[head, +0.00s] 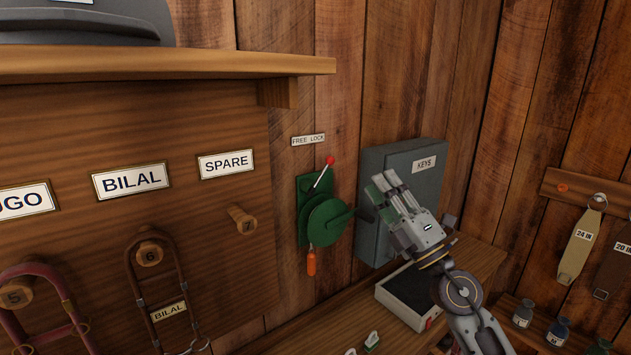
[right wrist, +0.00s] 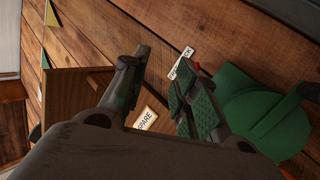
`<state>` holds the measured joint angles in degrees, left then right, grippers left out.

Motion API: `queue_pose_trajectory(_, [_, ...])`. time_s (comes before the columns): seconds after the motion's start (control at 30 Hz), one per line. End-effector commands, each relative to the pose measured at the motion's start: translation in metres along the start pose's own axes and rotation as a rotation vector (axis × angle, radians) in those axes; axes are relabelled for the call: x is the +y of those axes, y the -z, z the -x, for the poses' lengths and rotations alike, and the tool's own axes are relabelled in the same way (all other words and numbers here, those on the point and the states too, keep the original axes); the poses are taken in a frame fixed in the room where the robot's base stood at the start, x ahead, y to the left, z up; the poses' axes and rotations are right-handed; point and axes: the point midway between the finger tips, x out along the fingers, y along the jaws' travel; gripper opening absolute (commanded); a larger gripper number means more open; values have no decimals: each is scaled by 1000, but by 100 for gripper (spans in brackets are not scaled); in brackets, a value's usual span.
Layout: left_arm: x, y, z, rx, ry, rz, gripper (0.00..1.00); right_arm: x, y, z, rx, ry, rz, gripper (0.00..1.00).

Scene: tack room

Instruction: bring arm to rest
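My right gripper (head: 382,186) is in front of the grey KEYS box (head: 425,158) in the head view, its fingers pointing up and left. In the right wrist view its two fingers (right wrist: 160,75) stand apart with nothing between them, so it is open and empty. The green FREE LOCK device (head: 325,218) with a red-knobbed lever (head: 322,176) and an orange handle (head: 311,263) is on the wall, left of the gripper. It also shows close to the fingers in the right wrist view (right wrist: 262,110). My left gripper is not in view.
A shelf (head: 170,63) juts out at the upper left, above a board with pegs and hanging tack (head: 150,255). A dark-lined tray (head: 380,296) sits on the wooden bench below my right arm. Small bottles (head: 558,331) and straps (head: 580,247) are at the right.

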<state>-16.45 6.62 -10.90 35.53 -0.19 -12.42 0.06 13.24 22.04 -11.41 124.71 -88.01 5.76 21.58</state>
Motion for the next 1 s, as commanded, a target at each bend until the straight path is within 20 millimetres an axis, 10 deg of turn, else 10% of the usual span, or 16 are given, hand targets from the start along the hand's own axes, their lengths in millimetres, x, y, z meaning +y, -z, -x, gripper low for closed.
queue_pose_trajectory(0.6, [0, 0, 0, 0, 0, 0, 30, -66, -80, 117, -659, 46, -521, 29])
queue_pose_trajectory(1.0, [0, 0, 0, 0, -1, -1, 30, -151, -77, 238, -1108, 292, -801, 29])
